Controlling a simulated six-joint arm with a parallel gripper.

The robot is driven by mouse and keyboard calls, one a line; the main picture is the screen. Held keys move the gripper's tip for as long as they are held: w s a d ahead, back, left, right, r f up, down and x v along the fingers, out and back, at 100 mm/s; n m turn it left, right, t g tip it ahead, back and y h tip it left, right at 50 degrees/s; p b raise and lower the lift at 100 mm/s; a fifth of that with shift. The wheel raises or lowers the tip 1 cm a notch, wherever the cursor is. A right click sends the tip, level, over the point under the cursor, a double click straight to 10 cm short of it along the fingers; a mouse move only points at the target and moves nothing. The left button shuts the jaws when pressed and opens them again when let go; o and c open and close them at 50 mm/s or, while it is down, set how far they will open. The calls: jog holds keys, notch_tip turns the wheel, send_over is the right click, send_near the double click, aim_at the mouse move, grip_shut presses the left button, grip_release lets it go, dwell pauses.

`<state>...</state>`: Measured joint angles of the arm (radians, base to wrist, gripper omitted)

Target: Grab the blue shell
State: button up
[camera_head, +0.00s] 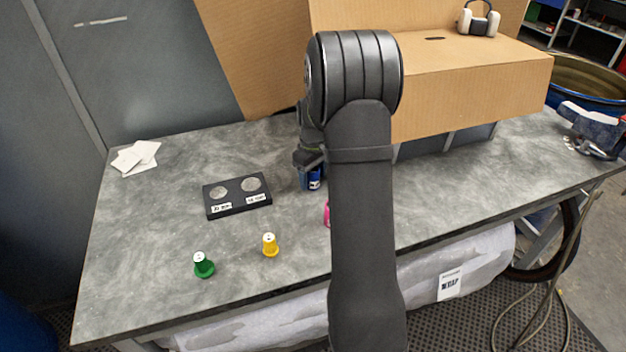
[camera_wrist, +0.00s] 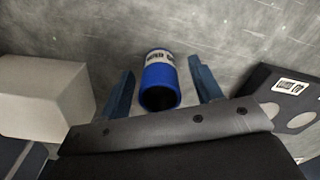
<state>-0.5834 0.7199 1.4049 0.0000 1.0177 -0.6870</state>
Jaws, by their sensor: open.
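The blue shell (camera_wrist: 159,82) is a short blue cylinder with a white printed label band and a dark open end facing the wrist camera. In the wrist view it stands between the two fingers of my gripper (camera_wrist: 162,90), with a gap visible on each side. My gripper is open. In the head view the blue shell (camera_head: 315,180) shows only partly, beside my arm, on the grey table (camera_head: 150,220). My gripper (camera_head: 309,168) is mostly hidden there by my own arm.
A black holder with two round discs (camera_head: 237,206) lies left of the blue shell. A green piece (camera_head: 204,266), a yellow piece (camera_head: 270,246) and a partly hidden pink piece (camera_head: 327,214) stand nearer the front. A cardboard box (camera_head: 470,85) stands behind. White cards (camera_head: 137,158) lie at the left.

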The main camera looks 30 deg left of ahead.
jog(key=shift+f, duration=0.6)
jog(key=c, duration=1.1)
